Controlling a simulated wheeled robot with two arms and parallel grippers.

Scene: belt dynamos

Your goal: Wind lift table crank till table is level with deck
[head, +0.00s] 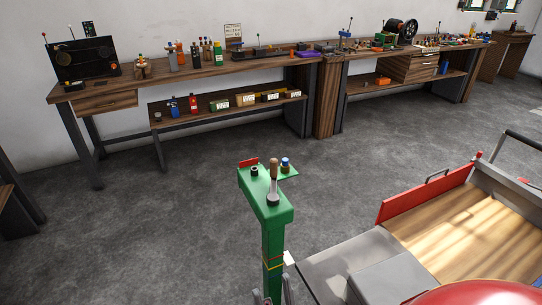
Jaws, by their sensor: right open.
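The crank (273,184) has an upright wooden handle and a dark hub on top of a green post (274,240). A grey flat surface (335,262), which looks like the lift table, lies right of the post. The wooden deck (465,225) with a red side board (428,193) is beyond it at the right. I cannot tell their exact height difference. My right gripper (272,297) shows only its grey fingertips at the bottom edge, by the lower post. It is open, well below the crank handle and apart from it. My left gripper is not in view.
A small green plate with a blue-topped knob (285,165) sits beside the crank. A red rounded surface (480,294) fills the lower right corner. Long workbenches (190,78) with tools line the back wall. The grey floor (170,220) left of the post is clear.

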